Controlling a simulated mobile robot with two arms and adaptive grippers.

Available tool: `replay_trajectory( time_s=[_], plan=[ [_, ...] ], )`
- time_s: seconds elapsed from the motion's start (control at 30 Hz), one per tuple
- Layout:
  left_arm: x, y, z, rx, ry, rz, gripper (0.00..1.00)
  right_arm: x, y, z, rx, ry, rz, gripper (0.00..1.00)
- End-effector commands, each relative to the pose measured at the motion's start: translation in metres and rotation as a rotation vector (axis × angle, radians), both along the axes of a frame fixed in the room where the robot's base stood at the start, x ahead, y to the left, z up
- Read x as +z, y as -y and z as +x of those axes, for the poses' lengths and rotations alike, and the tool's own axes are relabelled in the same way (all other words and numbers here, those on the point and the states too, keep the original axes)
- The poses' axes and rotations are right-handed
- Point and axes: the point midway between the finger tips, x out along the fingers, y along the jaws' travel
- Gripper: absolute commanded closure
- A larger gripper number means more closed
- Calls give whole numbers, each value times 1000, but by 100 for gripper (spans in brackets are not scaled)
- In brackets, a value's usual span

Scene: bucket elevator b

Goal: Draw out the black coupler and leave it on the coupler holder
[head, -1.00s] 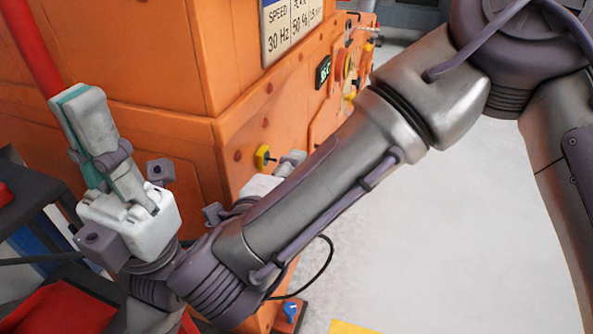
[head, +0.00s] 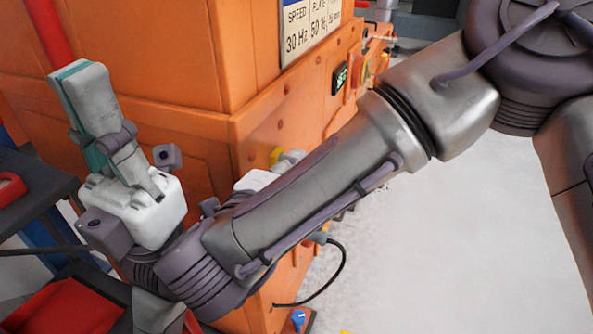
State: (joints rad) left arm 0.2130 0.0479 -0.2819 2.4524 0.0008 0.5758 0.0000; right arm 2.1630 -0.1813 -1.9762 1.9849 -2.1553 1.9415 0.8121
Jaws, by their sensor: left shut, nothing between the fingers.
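My left gripper (head: 80,70) stands at the left of the head view, its fingers pointing up, shut and empty. It is in front of the orange machine and apart from any coupler. A white gripper body (head: 255,180), seemingly my right gripper, shows partly behind my forearm, close to the machine; its fingertips are not clear. A dark grey plug (head: 318,237) with a black cable shows low on the machine beside my forearm; I cannot tell whether it is the black coupler. I cannot make out the coupler holder.
The orange machine (head: 150,60) fills the back, with a label plate (head: 310,25) and controls on its right face. A dark cart (head: 35,195) with red trays stands at the left. A blue knob (head: 298,318) is at the bottom. Grey floor (head: 460,230) is free at the right.

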Motion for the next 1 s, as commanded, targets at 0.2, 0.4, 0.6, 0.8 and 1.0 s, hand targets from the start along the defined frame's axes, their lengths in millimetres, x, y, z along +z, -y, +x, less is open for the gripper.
replay_trajectory(
  time_s=[0.2, 0.4, 0.6, 0.8, 1.0],
  plan=[
    [1, 1, 0, 2, 2, 6, 100, 1, -4, 0, 5, 2, 2, 62],
    [1, 0, -1, 3, 3, 5, 100, 0, -4, 0, 5, 1, 3, 48],
    [4, 4, -6, -20, 19, -3, 100, -1, -4, -1, 6, -1, 1, 48],
    [5, 5, -6, -22, 18, -1, 100, 2, -12, -18, 10, -3, 5, 48],
    [3, 7, -2, -18, 7, 3, 100, 8, -22, -48, 15, -1, 7, 48]
  ],
)
